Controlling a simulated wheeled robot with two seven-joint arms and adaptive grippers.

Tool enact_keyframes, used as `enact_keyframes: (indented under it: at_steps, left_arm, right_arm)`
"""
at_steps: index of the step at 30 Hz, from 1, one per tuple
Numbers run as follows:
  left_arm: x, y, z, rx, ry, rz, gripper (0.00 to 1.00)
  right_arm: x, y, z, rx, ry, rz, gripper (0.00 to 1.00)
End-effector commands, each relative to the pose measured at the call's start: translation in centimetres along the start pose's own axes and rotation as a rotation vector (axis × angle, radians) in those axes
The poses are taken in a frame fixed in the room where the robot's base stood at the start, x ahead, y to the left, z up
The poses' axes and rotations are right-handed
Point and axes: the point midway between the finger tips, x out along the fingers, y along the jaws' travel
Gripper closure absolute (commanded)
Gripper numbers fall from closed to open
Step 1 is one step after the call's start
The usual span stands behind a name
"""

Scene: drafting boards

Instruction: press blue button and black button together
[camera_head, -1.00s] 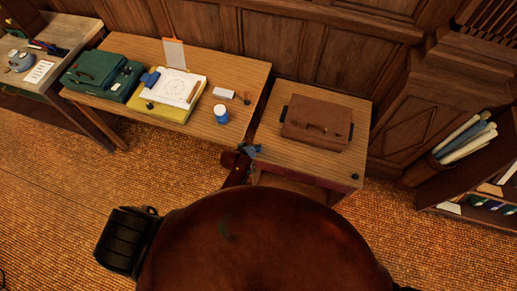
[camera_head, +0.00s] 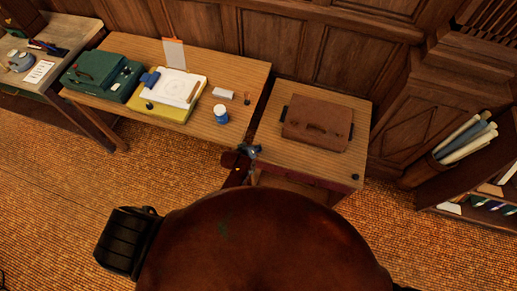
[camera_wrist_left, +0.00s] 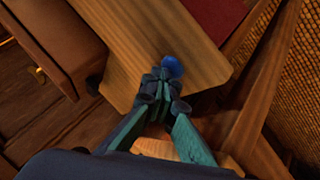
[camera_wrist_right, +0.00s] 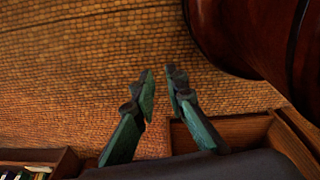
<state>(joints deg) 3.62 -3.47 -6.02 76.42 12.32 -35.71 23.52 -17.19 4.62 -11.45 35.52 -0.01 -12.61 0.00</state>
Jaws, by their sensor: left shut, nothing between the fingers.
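The blue button (camera_wrist_left: 172,66) is a small round blue knob near the corner of the wooden desk top (camera_wrist_left: 205,70) in the left wrist view. My left gripper (camera_wrist_left: 162,77) is shut and empty, its tips right at the button; I cannot tell whether they touch. In the head view my left gripper (camera_head: 249,151) is at the desk's front left corner and largely covers the blue button. The black button (camera_head: 355,177) is a small dark knob at the desk's front right corner. My right gripper (camera_wrist_right: 161,84) is open and empty above the woven floor, away from the black button.
A brown briefcase (camera_head: 318,122) lies on the desk behind the buttons. The longer table (camera_head: 228,75) at left holds a green case (camera_head: 103,75), a yellow folder and a blue-white jar (camera_head: 221,113). A roll bin and shelf (camera_head: 475,195) stand at right.

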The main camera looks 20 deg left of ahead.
Motion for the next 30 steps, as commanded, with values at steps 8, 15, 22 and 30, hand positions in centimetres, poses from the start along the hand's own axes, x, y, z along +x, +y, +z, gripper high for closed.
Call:
enact_keyframes:
  at_steps: [8,15,22,30]
  left_arm:
    - [0.04,-0.14,0.30,-0.002,-0.005,-0.002,1.00]
    - [0.04,-0.15,0.31,-0.002,-0.005,-0.002,1.00]
    - [0.03,-0.16,0.30,-0.002,-0.005,-0.002,1.00]
    - [0.03,-0.17,0.28,-0.001,-0.005,-0.003,1.00]
  right_arm:
    - [0.04,-0.30,-0.05,0.001,0.001,-0.003,1.00]
    - [0.04,-0.29,-0.05,0.001,0.001,-0.003,1.00]
    - [0.03,-0.27,-0.05,0.001,0.001,-0.003,1.00]
    - [0.03,-0.18,-0.03,0.001,0.000,-0.002,1.00]
